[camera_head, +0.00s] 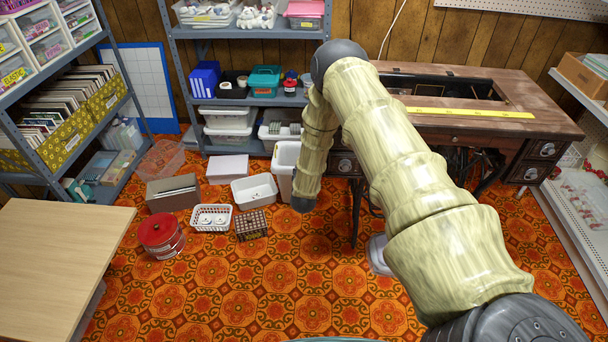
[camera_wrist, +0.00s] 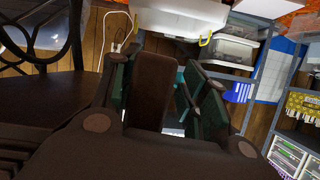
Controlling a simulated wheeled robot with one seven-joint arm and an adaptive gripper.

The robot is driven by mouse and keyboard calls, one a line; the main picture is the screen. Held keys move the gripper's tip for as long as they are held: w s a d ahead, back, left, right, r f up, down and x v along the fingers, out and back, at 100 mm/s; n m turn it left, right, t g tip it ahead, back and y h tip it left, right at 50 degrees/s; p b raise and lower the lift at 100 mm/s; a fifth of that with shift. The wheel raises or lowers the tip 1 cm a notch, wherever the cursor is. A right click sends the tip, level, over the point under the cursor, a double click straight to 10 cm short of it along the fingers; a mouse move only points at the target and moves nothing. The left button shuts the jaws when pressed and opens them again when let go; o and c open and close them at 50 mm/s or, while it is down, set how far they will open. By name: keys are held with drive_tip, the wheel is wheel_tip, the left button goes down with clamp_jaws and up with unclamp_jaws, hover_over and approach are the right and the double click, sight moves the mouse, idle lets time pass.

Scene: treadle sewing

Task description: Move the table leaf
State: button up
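The sewing table (camera_head: 548,92) stands against the back wall at right in the head view, with a dark well in its brown top. My arm covers its left end, so I cannot make out the table leaf there, and my gripper is hidden in that view. In the wrist view my gripper (camera_wrist: 155,95) has its fingers spread apart. A dark brown slab (camera_wrist: 153,82) lies between them, perhaps the table leaf. A gap shows between the slab and the right finger; contact on the left cannot be told.
Dark curved ironwork (camera_wrist: 60,60) is at left in the wrist view. A yellow ruler (camera_head: 470,113) lies on the tabletop. A white bin (camera_head: 285,160) stands close behind my forearm. Boxes, baskets and a red tin (camera_head: 161,236) are on the floor at left. The front carpet is clear.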

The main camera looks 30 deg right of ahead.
drive_tip(key=shift+s+a+r, duration=0.1)
drive_tip(key=v, duration=1.1)
drive_tip(key=shift+s, duration=0.3)
drive_tip(key=shift+a+r, duration=0.1)
drive_tip(key=s+a+f+n+g+y, duration=0.25)
drive_tip(key=s+a+f, duration=0.3)
drive_tip(key=s, duration=0.35)
drive_tip(key=s+a+f+n+g+y, duration=0.2)
drive_tip(key=s+a+f+g+y, duration=0.15)
drive_tip(key=s+a, duration=0.45)
drive_tip(key=s+a+n+g+y, duration=0.1)
drive_tip(key=s+a+g, duration=0.15)
drive_tip(key=s, duration=1.05)
drive_tip(key=s+a+n+g, duration=0.2)
drive_tip(key=s+g, duration=0.1)
drive_tip(key=s, duration=1)
wheel_tip(320, 180, up, 18)
drive_tip(key=p, duration=1.7)
drive_tip(key=shift+d+f+p, duration=0.25)
drive_tip(key=shift+p, duration=0.05)
